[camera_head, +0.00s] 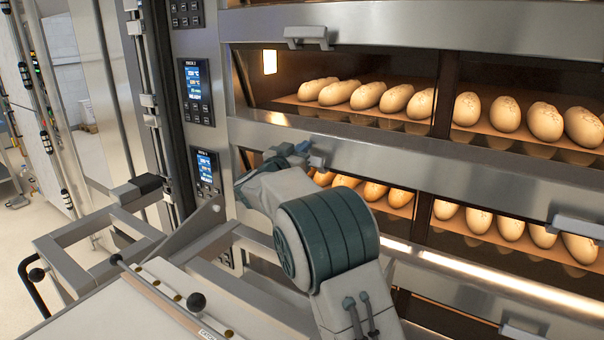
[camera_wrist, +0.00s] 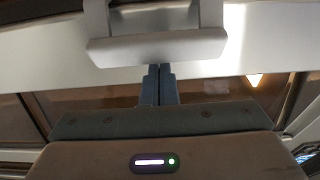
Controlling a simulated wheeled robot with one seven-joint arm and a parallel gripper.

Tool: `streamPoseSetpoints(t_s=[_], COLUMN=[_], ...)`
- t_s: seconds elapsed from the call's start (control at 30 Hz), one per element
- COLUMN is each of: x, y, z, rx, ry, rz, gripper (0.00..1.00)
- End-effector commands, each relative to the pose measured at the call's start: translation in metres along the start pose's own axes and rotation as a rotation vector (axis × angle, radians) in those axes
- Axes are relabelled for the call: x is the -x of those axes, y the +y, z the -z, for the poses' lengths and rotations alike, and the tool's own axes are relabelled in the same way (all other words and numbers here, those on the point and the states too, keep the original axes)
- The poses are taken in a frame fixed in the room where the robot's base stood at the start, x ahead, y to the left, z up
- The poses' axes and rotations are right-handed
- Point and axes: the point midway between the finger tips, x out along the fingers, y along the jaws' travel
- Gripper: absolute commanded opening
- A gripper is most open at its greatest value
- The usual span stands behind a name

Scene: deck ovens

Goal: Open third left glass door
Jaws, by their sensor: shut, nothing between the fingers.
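The deck oven's left glass door (camera_head: 372,200) behind my arm looks closed, with lit loaves behind its glass. My arm covers much of its left part. Its bar handle is largely hidden by my gripper in the head view. In the wrist view a wide pale metal handle (camera_wrist: 157,48) crosses the top middle on a steel rail. My gripper (camera_wrist: 158,72) is shut and empty, with its blue-grey fingertips at the lower edge of this handle. I cannot tell whether they touch it. In the head view my gripper (camera_head: 308,153) is at the steel front.
Another handle (camera_head: 308,36) sits on the door above, and one (camera_head: 578,226) juts out at the right. Control panels (camera_head: 197,92) line the oven's left column. A metal loader frame (camera_head: 190,262) with black knobs stands at the lower left, close to my arm.

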Motion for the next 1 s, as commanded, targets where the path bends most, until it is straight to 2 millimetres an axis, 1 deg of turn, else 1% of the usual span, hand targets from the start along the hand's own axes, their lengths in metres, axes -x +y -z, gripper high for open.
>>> streamPoseSetpoints(t_s=[0.3,0.43,1.0], x=[0.000,0.001,0.005], y=[0.000,0.000,0.002], z=[0.000,-0.004,-0.041], rx=[0.000,0.001,0.004], ry=[0.000,0.000,-0.005], rz=[0.000,0.000,-0.004], gripper=[0.00,0.00,0.00])
